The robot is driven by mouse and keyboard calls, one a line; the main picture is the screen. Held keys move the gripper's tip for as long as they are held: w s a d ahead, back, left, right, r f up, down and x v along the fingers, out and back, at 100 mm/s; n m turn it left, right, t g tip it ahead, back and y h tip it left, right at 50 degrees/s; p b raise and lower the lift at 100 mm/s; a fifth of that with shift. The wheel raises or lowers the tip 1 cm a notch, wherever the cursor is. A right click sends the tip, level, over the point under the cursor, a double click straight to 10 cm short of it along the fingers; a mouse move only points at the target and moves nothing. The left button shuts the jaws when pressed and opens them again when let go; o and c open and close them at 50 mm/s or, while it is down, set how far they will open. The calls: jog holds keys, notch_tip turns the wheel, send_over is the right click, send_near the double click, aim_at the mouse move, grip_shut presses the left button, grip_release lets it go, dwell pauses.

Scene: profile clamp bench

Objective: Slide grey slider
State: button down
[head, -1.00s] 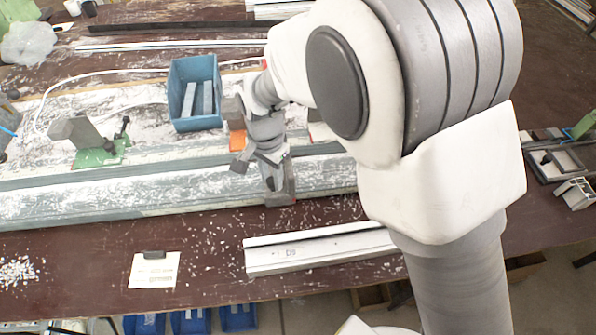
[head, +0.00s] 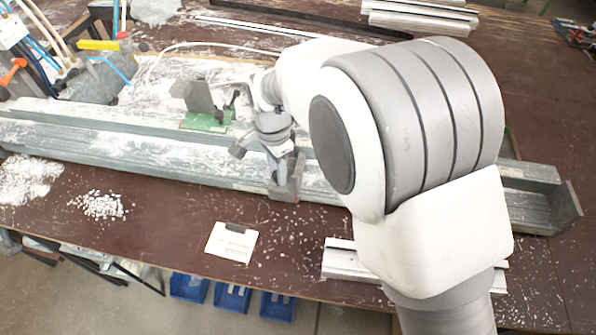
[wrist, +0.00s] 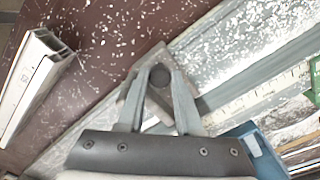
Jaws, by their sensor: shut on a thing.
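The grey slider (head: 297,178) sits across the long grey profile rail (head: 140,152) on the bench, at its front edge. My gripper (head: 276,145) is above it, pointing down. In the wrist view my gripper (wrist: 160,88) has its two fingers on either side of a round dark knob (wrist: 160,75) on the slider and is shut on it. The slider's plate is partly hidden by the fingers. A green-based clamp (head: 207,120) with a grey block stands on the bench to the left of the slider.
White shavings cover the rail and bench. A paper (head: 231,243) and a white profile piece (head: 345,260) lie in front. A blue bin (wrist: 250,145) shows in the wrist view. Hoses and tools stand at the far left. My arm hides much of the right side.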

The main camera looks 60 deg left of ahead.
jog(key=shift+s+a, duration=1.55)
jog(key=shift+s, duration=0.2)
jog(key=c, duration=0.6)
grip_release()
jog(key=shift+r, duration=0.1)
notch_tip(320, 180, up, 17)
jog(key=shift+r, duration=0.1)
